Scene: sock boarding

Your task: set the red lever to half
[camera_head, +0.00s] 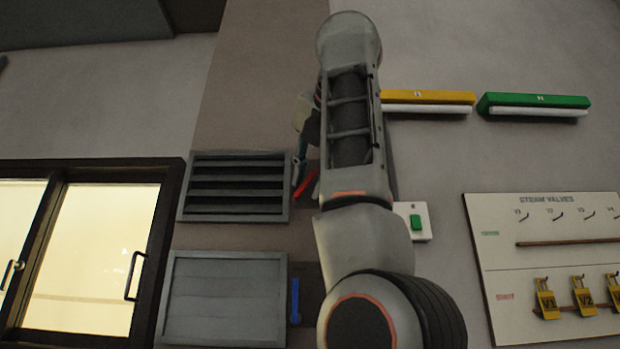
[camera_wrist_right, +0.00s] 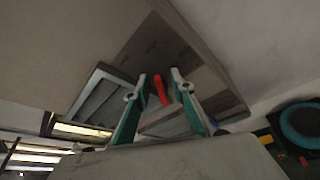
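The red lever (camera_head: 306,185) is on the wall, just right of the upper louvred vent and partly hidden behind my right arm. In the right wrist view the red lever (camera_wrist_right: 161,91) stands between the two teal fingers of my right gripper (camera_wrist_right: 160,76). The fingers are apart, with a gap visible beside the lever; I cannot tell whether either touches it. In the head view my right gripper (camera_head: 301,158) is mostly hidden by its own arm. My left gripper is not in view.
A slatted vent (camera_head: 238,188) and a flat grey shutter (camera_head: 225,300) are left of my arm. A blue lever (camera_head: 295,300) is beside the shutter. A green switch (camera_head: 416,222) and a steam valves board (camera_head: 550,216) are to the right. A window (camera_head: 97,258) is far left.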

